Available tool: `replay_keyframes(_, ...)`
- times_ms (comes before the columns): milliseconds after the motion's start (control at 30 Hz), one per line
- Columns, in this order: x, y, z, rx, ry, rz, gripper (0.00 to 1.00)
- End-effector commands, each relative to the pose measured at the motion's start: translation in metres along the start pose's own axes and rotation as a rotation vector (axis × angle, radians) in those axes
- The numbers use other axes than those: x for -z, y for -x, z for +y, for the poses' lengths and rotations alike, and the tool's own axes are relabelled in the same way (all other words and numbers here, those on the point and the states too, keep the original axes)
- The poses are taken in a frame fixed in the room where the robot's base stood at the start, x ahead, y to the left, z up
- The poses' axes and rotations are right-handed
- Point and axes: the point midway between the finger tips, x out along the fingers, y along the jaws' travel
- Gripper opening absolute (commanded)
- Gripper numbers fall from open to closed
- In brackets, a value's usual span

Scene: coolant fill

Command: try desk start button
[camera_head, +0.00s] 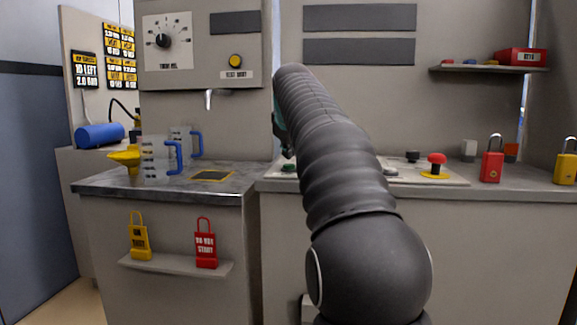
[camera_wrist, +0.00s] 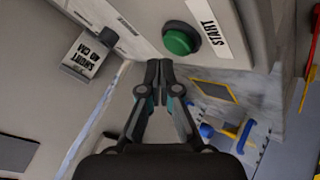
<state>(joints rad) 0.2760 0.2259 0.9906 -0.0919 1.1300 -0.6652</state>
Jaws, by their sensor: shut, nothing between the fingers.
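The green start button (camera_wrist: 181,40) shows in the wrist view on a pale panel, beside a white label reading START (camera_wrist: 207,22). In the head view the green button (camera_head: 288,168) is a small patch on the desk panel, just left of my arm. My gripper (camera_wrist: 158,68) is shut and empty. Its fingertips appear just below and left of the button in the wrist view, with a small gap in the picture. I cannot tell the true distance. In the head view my arm hides most of the gripper and the middle of the panel.
A red mushroom button (camera_head: 437,160) and a dark knob (camera_head: 413,156) stand on the panel's right part. A red padlock (camera_head: 492,166) stands further right. Clear jugs (camera_head: 158,158) and a yellow funnel (camera_head: 125,156) stand on the left counter. A spout (camera_head: 209,97) hangs above it.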

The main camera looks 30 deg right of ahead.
Motion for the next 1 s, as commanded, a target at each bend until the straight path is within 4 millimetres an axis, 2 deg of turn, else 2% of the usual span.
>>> replay_keyframes(1000,-0.0047,-0.0055,-0.0044,0.0,0.0,0.0,0.0)
